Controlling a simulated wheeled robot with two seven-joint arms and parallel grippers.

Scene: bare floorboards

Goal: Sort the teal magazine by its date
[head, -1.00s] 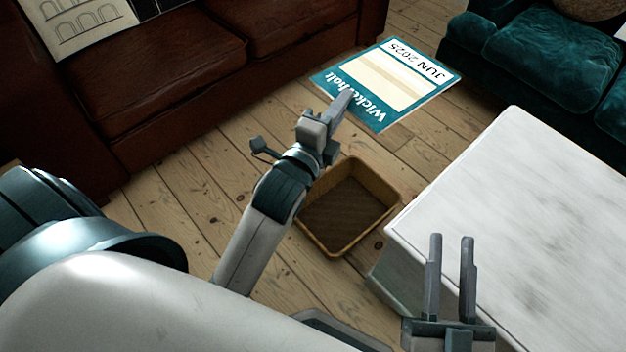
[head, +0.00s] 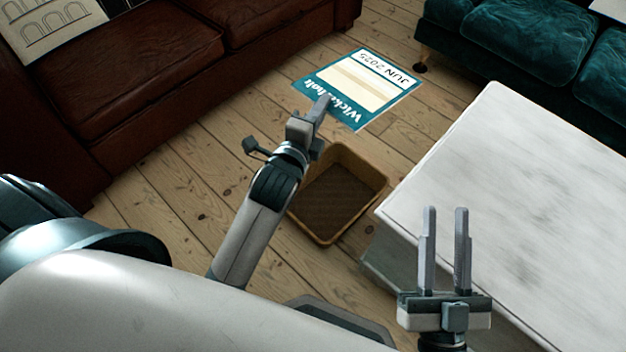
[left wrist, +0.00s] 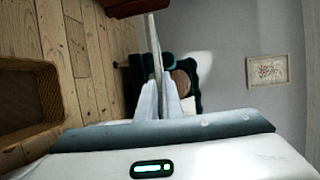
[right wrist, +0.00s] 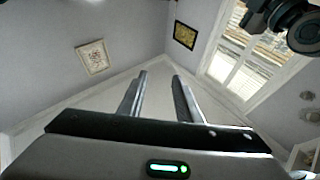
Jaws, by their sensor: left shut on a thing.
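The teal magazine (head: 377,72) has a cream cover block, the title Wickerholt partly covered by my gripper, and the date JUN 2025. My left gripper (head: 319,108) is shut on its near edge by the title and holds it out flat-looking beyond the basket. In the left wrist view the magazine (left wrist: 154,45) shows edge-on as a thin strip between the fingers (left wrist: 161,98). My right gripper (head: 445,245) is open and empty beside the white table; its fingers also stand apart in the right wrist view (right wrist: 160,95).
A wicker basket (head: 376,170), empty as far as I see, stands on the floorboards below my left forearm. A white marble-look table (head: 520,200) is at right. A brown leather sofa (head: 150,75) with papers (head: 50,25) stands left, a teal sofa (head: 540,55) at back right.

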